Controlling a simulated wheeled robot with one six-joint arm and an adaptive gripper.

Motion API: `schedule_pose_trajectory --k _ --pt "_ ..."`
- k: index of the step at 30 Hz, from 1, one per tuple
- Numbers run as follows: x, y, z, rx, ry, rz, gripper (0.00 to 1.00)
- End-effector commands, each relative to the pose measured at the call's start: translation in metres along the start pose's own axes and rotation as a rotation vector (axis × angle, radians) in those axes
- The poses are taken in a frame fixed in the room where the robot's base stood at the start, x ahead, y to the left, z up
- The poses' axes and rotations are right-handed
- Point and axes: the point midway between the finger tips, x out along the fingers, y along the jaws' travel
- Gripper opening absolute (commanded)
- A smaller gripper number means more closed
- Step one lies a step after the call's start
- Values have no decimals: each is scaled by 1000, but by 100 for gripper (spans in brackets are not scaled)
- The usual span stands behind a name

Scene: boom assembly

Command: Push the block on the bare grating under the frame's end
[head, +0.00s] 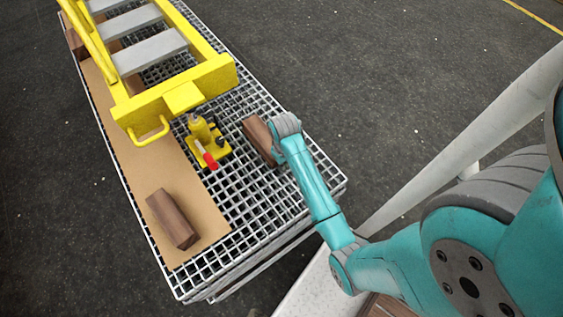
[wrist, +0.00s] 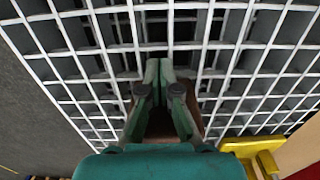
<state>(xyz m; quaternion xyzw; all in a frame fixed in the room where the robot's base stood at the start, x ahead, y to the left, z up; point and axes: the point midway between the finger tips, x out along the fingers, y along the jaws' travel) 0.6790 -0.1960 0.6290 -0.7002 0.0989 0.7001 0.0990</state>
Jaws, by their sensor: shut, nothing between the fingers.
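A dark brown wooden block (head: 259,138) lies on the bare grating (head: 262,212), right of the yellow jack. The yellow frame (head: 185,97) spans the far part of the grating, its near end left of the block and farther off. In the head view my wrist is right beside the block's right side and hides my fingers. In the wrist view my gripper (wrist: 166,68) is shut and empty, fingertips over the grating. Brown of the block (wrist: 160,124) shows behind the fingers; I cannot tell whether they touch it.
A yellow jack (head: 207,146) with a red-tipped handle stands between the block and the frame's end. A second brown block (head: 172,218) lies on the tan board (head: 135,165) at the left. Another block (head: 75,43) sits at the far left. The grating's near right is clear.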

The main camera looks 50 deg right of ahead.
Motion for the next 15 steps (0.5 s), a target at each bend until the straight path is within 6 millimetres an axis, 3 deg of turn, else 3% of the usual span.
schedule_pose_trajectory --k 11,15 --pt "0 0 0 0 0 0 0" --pt "-1 0 -14 -1 2 0 0"
